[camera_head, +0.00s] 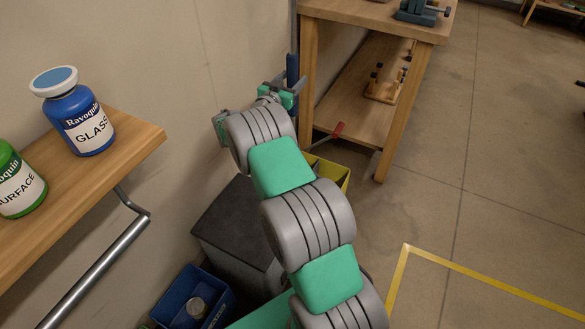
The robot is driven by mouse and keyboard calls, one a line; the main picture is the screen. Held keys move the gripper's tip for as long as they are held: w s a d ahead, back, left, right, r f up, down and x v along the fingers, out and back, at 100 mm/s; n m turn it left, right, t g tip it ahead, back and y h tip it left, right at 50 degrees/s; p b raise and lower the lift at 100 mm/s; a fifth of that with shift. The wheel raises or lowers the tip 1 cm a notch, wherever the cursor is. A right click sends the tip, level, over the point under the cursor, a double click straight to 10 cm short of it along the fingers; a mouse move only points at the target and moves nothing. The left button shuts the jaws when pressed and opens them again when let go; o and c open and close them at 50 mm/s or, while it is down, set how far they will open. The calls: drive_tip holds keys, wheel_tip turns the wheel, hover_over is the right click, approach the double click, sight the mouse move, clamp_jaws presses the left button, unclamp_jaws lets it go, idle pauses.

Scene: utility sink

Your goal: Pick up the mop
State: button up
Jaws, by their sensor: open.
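A thin upright pole with a blue grip (292,68) stands near the wall, beside the left front leg of the workbench. It looks like the mop's handle; no mop head shows, and its lower part is hidden behind my arm and gripper. My gripper (287,84) is at the far end of my outstretched grey and green arm, right at the blue grip in the picture. Its jaws are open. I cannot tell from this view whether the pole is between the fingers or just behind them.
A wooden workbench (310,85) stands to the right of the pole. A yellow bin (335,172) with a red-handled tool (338,130), a dark grey box (228,222) and a blue crate (178,297) lie below my arm. A shelf (140,138) holds bottles at left. Floor at right is clear.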

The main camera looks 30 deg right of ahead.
drive_tip(key=shift+w+d, duration=0.15)
drive_tip(key=shift+d, duration=0.05)
clamp_jaws()
idle(0.5)
idle(0.7)
drive_tip(key=shift+r, duration=0.15)
